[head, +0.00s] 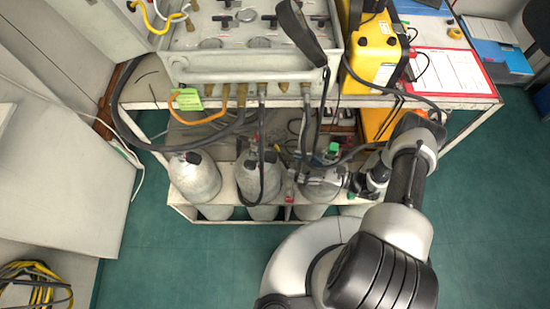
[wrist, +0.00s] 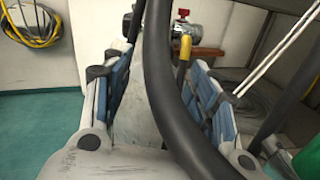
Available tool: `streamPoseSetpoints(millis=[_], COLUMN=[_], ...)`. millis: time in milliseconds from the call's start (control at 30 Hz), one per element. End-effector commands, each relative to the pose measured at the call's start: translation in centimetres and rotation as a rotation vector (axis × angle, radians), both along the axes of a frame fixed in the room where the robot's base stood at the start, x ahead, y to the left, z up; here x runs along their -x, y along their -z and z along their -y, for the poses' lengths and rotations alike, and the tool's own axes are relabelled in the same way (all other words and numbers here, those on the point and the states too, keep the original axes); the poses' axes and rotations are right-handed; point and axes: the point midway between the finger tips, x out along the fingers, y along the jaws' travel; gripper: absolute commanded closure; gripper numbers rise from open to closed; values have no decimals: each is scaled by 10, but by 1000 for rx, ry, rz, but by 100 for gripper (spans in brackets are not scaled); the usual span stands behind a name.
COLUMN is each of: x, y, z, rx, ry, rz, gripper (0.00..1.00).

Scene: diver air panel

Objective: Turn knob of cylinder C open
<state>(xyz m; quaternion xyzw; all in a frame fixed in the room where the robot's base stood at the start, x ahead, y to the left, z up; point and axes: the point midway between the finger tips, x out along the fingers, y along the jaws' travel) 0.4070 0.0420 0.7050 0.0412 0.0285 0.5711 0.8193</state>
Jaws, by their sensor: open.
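Several grey gas cylinders stand in a white rack under the panel bench in the head view: a left one (head: 194,178), a middle one (head: 257,180) and a right one (head: 318,190). I cannot read any letter, so which is cylinder C is unclear. My gripper (wrist: 157,64) is open in the wrist view, its blue-padded fingers apart. A thick black hose crosses in front of the jaws. A pale surface shows between them; I cannot tell what it is. Beyond stands a metal valve with a small dark red knob (wrist: 183,14). In the head view my gripper sits low by the right cylinder, partly hidden.
Black hoses (head: 262,150) hang from the air panel (head: 245,55) down to the cylinders. A yellow case (head: 373,50) and a red-edged clipboard (head: 450,70) lie on the bench above. Open green floor (head: 160,270) lies in front of the rack.

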Motion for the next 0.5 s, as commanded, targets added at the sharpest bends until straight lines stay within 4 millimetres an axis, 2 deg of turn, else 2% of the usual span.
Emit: streamPoseSetpoints(millis=[33,200,333,500], x=[-3,-15,-23,-28], y=[1,1,1,0], z=[-13,-45,-63,-76], rx=[-1,0,1,0], ry=[-7,-6,-4,-2], rz=[-2,0,1,0], gripper=[46,46,46,46])
